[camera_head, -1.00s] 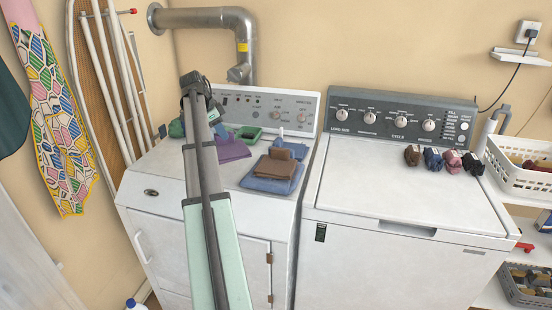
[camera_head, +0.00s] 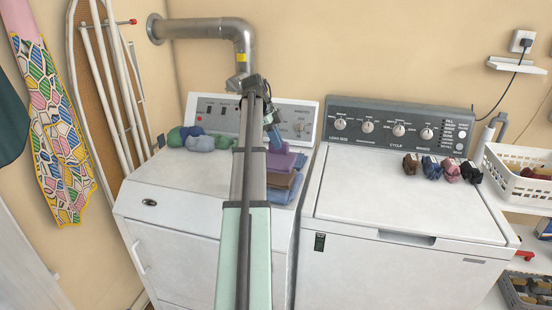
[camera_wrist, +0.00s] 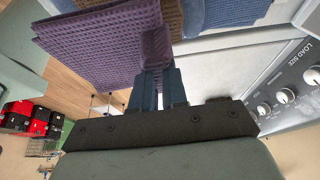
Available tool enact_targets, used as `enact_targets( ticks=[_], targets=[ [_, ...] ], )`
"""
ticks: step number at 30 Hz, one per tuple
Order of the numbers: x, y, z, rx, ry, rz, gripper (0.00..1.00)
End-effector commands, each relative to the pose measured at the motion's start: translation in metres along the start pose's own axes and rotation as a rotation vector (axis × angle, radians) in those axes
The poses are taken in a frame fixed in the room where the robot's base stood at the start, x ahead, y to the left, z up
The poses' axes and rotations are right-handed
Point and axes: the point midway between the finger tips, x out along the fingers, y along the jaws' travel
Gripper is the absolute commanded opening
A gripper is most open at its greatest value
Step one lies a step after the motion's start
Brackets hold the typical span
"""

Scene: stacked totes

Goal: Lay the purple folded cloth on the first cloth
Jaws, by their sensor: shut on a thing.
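The purple folded cloth (camera_head: 284,161) is in my gripper (camera_head: 274,142), above the right part of the dryer top. In the wrist view, the fingers (camera_wrist: 157,75) are shut on a raised purple fold, and the waffle-textured cloth (camera_wrist: 95,45) spreads out to the left. A brown folded cloth (camera_head: 284,181) lies below it on a blue folded cloth (camera_head: 283,197). Brown (camera_wrist: 173,14) and blue (camera_wrist: 235,10) also show at the top of the wrist view. My arm hides the left side of the stack. I cannot tell whether purple touches brown.
Green and blue-grey rolled bundles (camera_head: 200,143) sit at the dryer's back left. The dryer's control panel (camera_head: 300,118) rises close behind the stack. Several rolled sock pairs (camera_head: 431,165) stand on the washer (camera_head: 400,200). The dryer's left front top is clear.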

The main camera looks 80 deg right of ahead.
Motion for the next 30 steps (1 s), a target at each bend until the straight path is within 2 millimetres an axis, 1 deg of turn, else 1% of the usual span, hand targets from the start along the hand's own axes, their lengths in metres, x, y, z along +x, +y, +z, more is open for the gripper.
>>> enact_targets(
  ticks=[1, 8, 12, 15, 24, 30],
  targets=[
    [0.007, 0.001, 0.003, -0.001, 0.001, 0.003, 0.0],
    [0.023, 0.001, 0.01, -0.003, 0.0, 0.0, 0.0],
    [0.04, 0.001, 0.017, -0.003, 0.0, 0.002, 0.0],
    [0.049, 0.001, 0.021, -0.003, 0.0, 0.0, 0.0],
    [0.051, 0.0, 0.022, -0.003, 0.0, 0.0, 0.0],
    [0.056, 0.001, 0.024, -0.004, -0.001, 0.001, 0.0]
  ],
)
